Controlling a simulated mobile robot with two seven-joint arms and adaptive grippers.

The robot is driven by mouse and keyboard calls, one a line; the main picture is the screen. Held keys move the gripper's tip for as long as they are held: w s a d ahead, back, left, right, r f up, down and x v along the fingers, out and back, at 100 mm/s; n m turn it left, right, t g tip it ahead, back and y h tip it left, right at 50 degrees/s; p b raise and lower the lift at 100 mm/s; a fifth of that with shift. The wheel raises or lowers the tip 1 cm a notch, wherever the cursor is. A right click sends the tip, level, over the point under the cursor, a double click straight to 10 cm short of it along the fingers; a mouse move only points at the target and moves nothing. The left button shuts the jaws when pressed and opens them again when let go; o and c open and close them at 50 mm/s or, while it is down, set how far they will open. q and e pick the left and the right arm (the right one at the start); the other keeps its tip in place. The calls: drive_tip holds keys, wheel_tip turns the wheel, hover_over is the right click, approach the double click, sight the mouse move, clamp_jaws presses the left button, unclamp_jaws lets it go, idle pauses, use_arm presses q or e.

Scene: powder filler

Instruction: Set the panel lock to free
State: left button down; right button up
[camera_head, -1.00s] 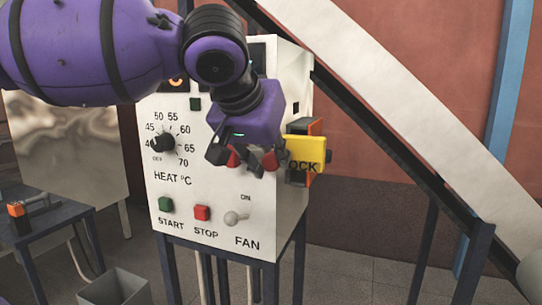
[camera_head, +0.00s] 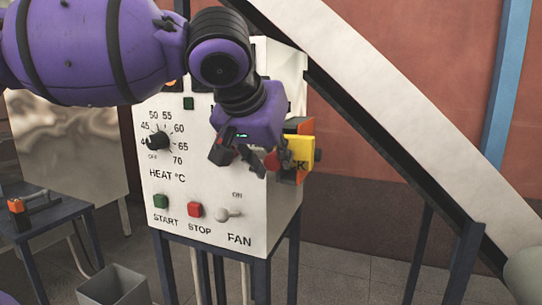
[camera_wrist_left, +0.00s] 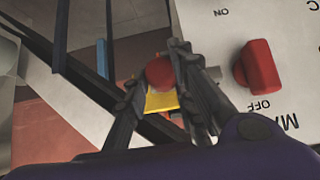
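The panel lock (camera_head: 301,152) is a yellow plate with partly covered black lettering, at the right edge of the white control panel. An orange and black part sits behind it. In the left wrist view the yellow plate (camera_wrist_left: 162,101) shows behind a round red knob (camera_wrist_left: 160,72). My left gripper (camera_head: 262,160) is in front of the panel, its fingers over the left part of the lock. In the wrist view its dark fingers (camera_wrist_left: 160,68) stand apart on either side of the red knob. Whether they touch it is unclear. My right gripper is out of view.
A red main switch handle (camera_wrist_left: 258,65), with ON and OFF marks, is close to the fingers. The panel has a heat dial (camera_head: 158,141), green start button (camera_head: 160,201), red stop button (camera_head: 195,209) and fan toggle (camera_head: 229,214). A sloping chute (camera_head: 400,110) passes on the right.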

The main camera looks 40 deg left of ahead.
use_arm(q)
drive_tip(key=c, duration=1.8)
unclamp_jaws()
drive_tip(key=shift+d, duration=0.25)
drive_tip(key=shift+o, duration=0.9)
drive_tip(key=shift+w+d, duration=0.15)
drive_tip(key=shift+d, duration=0.1)
drive_tip(key=shift+a, duration=0.15)
drive_tip(key=v, duration=1.2)
drive_tip(key=shift+a, duration=0.1)
